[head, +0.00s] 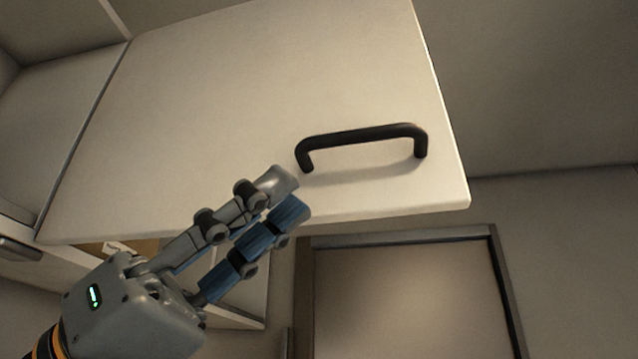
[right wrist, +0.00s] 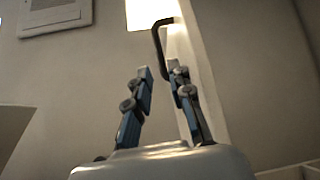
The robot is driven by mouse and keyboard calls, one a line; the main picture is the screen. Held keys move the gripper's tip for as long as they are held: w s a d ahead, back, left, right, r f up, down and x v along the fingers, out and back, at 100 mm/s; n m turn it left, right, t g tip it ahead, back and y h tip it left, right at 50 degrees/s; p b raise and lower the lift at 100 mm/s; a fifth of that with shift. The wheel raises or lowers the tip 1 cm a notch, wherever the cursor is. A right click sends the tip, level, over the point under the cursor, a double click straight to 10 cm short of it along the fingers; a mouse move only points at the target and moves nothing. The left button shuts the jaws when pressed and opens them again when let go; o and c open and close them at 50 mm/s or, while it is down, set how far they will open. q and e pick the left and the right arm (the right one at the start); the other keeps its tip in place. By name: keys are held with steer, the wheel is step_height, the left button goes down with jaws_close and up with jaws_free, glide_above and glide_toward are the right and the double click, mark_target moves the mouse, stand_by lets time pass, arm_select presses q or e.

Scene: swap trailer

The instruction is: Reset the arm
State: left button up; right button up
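A pale cabinet door (head: 230,110) fills the upper middle of the head view. A black bar handle (head: 362,136) is fixed near its lower right corner. My right gripper (head: 292,195) reaches up from the lower left, its fingertips just below and left of the handle's left end. In the right wrist view the fingers (right wrist: 160,73) stand apart with nothing held between them. The handle (right wrist: 159,38) shows just beyond the tips there; whether it touches the right-hand finger, I cannot tell. My left gripper is in neither view.
A cabinet opening (head: 130,247) with something pale inside shows below the door at left. A framed brown panel (head: 405,295) stands on the wall below right. The wall at right (head: 560,90) is bare. A bright patch (right wrist: 152,13) shows at the wrist view's top.

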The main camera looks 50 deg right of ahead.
steer(key=shift+v, duration=1.15)
steer(key=shift+d, duration=0.1)
